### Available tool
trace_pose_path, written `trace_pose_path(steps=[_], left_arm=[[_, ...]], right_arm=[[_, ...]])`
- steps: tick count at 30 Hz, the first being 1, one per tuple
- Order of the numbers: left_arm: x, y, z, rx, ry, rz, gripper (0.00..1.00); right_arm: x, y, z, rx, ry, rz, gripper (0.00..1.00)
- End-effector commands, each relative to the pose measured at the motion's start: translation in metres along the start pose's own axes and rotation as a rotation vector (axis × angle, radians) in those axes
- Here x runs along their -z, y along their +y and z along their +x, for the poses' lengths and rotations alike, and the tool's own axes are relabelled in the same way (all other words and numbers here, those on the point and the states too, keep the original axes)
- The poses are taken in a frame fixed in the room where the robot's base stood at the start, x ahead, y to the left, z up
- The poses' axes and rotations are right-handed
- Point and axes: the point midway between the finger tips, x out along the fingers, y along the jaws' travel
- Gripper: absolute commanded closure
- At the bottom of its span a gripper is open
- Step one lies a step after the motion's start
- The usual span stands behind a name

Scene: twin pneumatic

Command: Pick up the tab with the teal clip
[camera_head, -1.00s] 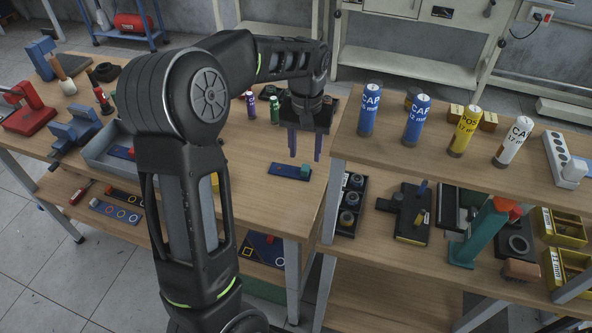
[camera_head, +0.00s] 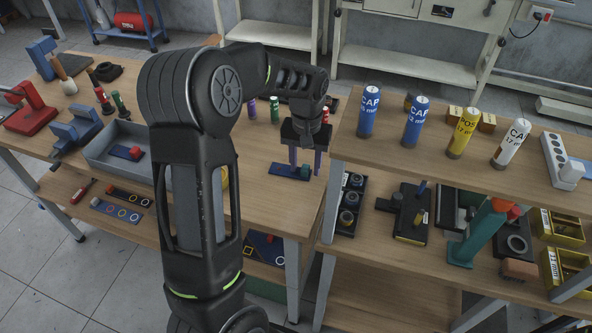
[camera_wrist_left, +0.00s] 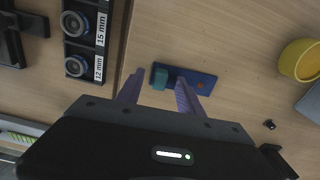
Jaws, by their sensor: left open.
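The tab is a flat dark blue strip (camera_head: 283,169) lying on the wooden bench near its right edge. The teal clip (camera_head: 305,171) stands on the tab's right end. My right gripper is out of view.
A yellow round container (camera_wrist_left: 301,60) stands near the tab. The right bench bears blue, yellow and white cylinders (camera_head: 416,120). Black blocks marked 15 mm and 12 mm (camera_wrist_left: 84,40) lie beyond the bench edge.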

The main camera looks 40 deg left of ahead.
Motion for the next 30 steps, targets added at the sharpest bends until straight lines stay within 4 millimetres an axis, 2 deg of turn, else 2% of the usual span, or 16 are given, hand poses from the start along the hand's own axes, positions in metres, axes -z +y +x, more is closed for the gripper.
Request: trace_pose_path(steps=[5,20,30], left_arm=[[0.0001,0.0,-0.0003,0.0,0.0,0.0,0.58],[0.0001,0.0,-0.0003,0.0,0.0,0.0,0.99],[0.0001,0.0,-0.0004,0.0,0.0,0.0,1.0]], right_arm=[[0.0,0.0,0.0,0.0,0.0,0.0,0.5],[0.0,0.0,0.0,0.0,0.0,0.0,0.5],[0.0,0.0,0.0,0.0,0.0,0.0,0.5]])
